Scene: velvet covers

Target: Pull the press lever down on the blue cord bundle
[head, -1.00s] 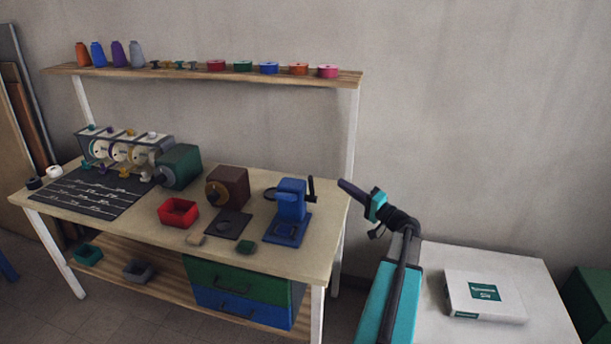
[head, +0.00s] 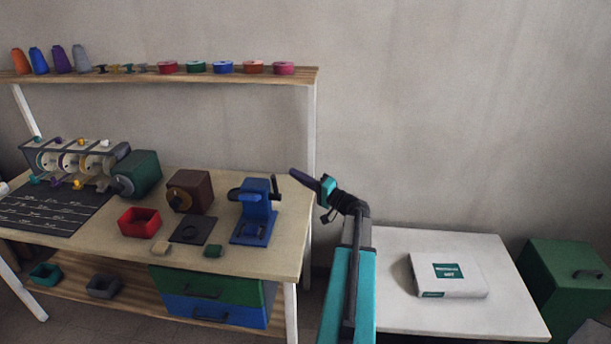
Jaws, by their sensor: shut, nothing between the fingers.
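The blue press (head: 256,211) stands near the right end of the workbench. Its dark lever (head: 275,187) sticks up at the press's right side. I cannot make out a blue cord bundle in the press at this size. My gripper (head: 297,177) is shut and empty. It hangs at the bench's right end, to the right of the lever and apart from it, pointing left.
A brown machine (head: 190,192), a red tray (head: 139,222) and a green motor box (head: 138,174) stand left of the press. A shelf of spools (head: 200,77) runs above the bench. A white table (head: 385,285) with a white box (head: 447,275) stands at the right.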

